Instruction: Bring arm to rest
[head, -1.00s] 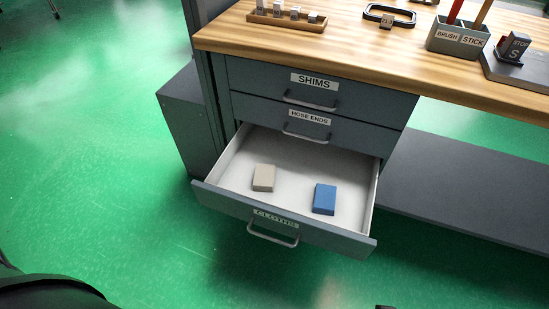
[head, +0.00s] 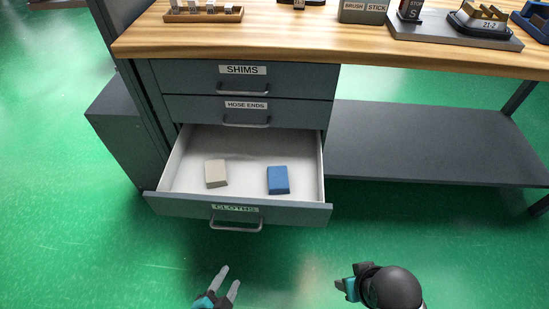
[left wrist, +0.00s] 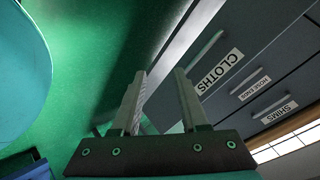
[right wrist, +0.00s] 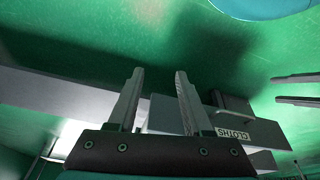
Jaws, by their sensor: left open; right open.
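My left gripper (head: 229,283) is open and empty, low in front of the cabinet, short of the open drawer's front in the head view. Its spread fingers (left wrist: 157,100) show in the left wrist view with nothing between them. My right gripper (head: 343,279) is at the bottom right of the head view, partly hidden by my own arm. In the right wrist view its fingers (right wrist: 157,95) are apart and empty. The CLOTHS drawer (head: 180,208) is pulled out. A beige block (head: 216,173) and a blue block (head: 278,180) lie inside it, apart from each other.
The SHIMS drawer (head: 185,77) and HOSE ENDS drawer (head: 190,109) are closed. The wooden worktop (head: 270,40) above holds a peg rack (head: 203,15), a brush and stick holder (head: 362,14) and a grey plate (head: 440,33). A low shelf (head: 430,145) runs right. The green floor in front is clear.

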